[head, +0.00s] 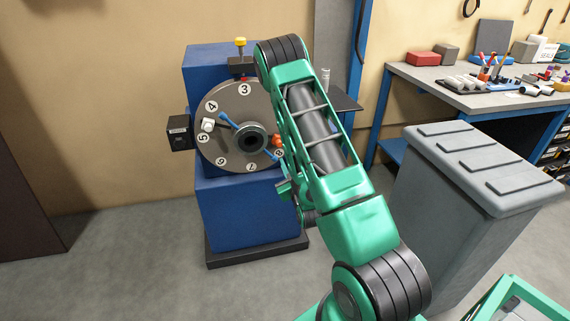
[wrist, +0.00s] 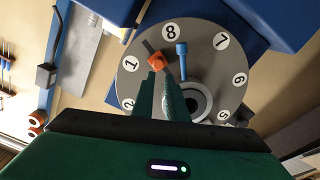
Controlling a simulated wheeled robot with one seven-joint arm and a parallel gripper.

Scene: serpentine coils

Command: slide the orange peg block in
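The orange peg block (wrist: 156,58) sits on the face of a grey numbered dial (wrist: 205,68), between the numbers 1 and 8 in the wrist view. A dark bar or slot shows beside it. In the head view the orange block (head: 278,141) shows at the dial's right edge, partly hidden by my arm. My gripper (wrist: 158,72) has its two green fingertips right at the block, with a narrow gap between the fingers. Whether they grip it is unclear.
A blue peg or lever (wrist: 182,60) stands close beside the fingers, near a dark hub (wrist: 196,103). A white block (head: 207,125) sits near number 5. A grey bin (head: 470,195) and a workbench (head: 480,97) stand to the right. Floor left of the blue machine (head: 240,215) is clear.

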